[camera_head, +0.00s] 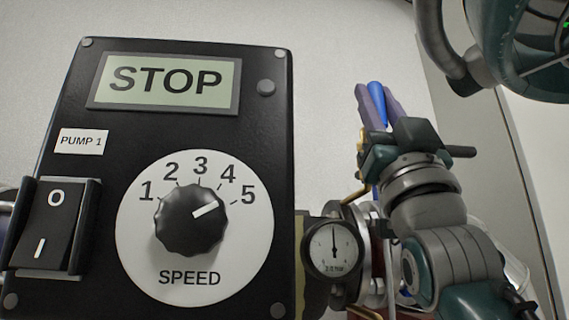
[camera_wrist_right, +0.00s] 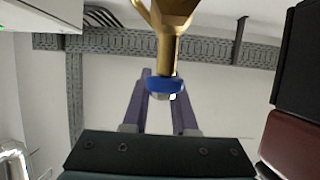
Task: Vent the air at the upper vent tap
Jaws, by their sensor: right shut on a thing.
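The upper vent tap shows as a brass body (camera_wrist_right: 170,22) with a blue part (camera_wrist_right: 165,86) at its end in the right wrist view. In the head view a blue piece (camera_head: 376,90) stands up between the purple fingers. My right gripper (camera_head: 378,108) is shut on this blue part, with one finger on each side; it also shows in the right wrist view (camera_wrist_right: 162,100). In the head view my gripper's body hides most of the tap. I see no water or air coming out. My left gripper is not in view.
A black pump box (camera_head: 95,215) fills the left; its display (camera_head: 165,80) reads STOP. It has a speed dial (camera_head: 190,220) and a rocker switch (camera_head: 48,225). A pressure gauge (camera_head: 333,247) sits close beside my right arm. The wall above is clear.

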